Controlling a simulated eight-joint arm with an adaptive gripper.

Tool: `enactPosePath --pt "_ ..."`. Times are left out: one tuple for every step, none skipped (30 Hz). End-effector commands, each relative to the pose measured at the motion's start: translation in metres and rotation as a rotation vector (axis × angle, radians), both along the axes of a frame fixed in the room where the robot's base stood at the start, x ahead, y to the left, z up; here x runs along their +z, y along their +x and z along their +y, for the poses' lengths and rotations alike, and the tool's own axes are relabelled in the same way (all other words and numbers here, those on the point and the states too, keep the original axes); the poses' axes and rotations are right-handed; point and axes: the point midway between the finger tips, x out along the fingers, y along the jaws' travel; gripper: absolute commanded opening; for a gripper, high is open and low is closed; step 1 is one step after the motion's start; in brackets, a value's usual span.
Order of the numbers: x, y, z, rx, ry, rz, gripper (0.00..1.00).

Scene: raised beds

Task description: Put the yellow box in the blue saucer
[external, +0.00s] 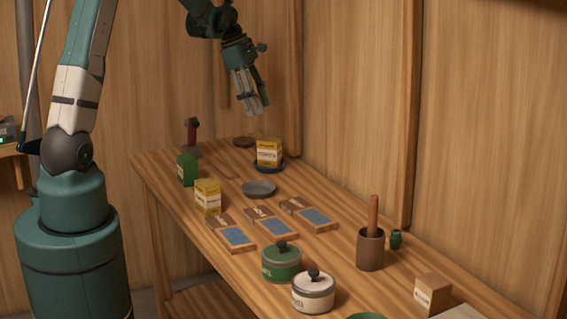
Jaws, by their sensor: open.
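A yellow box (269,153) with a pale label stands upright in the dark blue saucer (262,168) near the back of the table. A second yellow box (207,197) with a pale label stands on the table, nearer and to the left. My gripper (257,110) is open and empty. It hangs in the air, fingers pointing down, above the back of the table and apart from both boxes. The saucer is partly hidden by the box standing in it.
A grey dish (258,189) lies between the yellow boxes. A green box (187,169) stands at the left edge. Nearer are several wooden trays with blue panels, a green pot (282,264), a white pot (313,293) and a dark cup (370,250) holding a wooden handle.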

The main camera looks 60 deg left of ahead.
Motion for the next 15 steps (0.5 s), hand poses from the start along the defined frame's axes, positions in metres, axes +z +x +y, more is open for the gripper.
enactPosePath --pt "0.008 -0.002 -0.011 -0.031 0.016 -0.008 0.45" --pt "0.012 -0.003 -0.016 -0.052 0.028 -0.015 0.45" --pt "0.018 -0.005 -0.024 -0.081 0.043 -0.024 0.45" --pt "0.023 -0.006 -0.031 -0.103 0.054 -0.031 0.45" --pt "0.027 -0.008 -0.037 -0.127 0.066 -0.037 0.45" --pt "0.033 -0.010 -0.044 -0.157 0.083 -0.047 0.45" --pt "0.038 -0.012 -0.051 -0.180 0.096 -0.054 0.45" --pt "0.042 -0.014 -0.057 -0.204 0.109 -0.060 0.45" --pt "0.047 -0.017 -0.064 -0.234 0.124 -0.068 0.45" --pt "0.051 -0.019 -0.070 -0.257 0.137 -0.075 0.45" --pt "0.055 -0.020 -0.077 -0.280 0.149 -0.083 0.45" --pt "0.061 -0.023 -0.084 -0.311 0.165 -0.091 0.45" --pt "0.064 -0.026 -0.090 -0.334 0.177 -0.097 0.45" --pt "0.068 -0.028 -0.096 -0.359 0.191 -0.103 0.45" --pt "0.073 -0.031 -0.103 -0.389 0.207 -0.112 0.45"
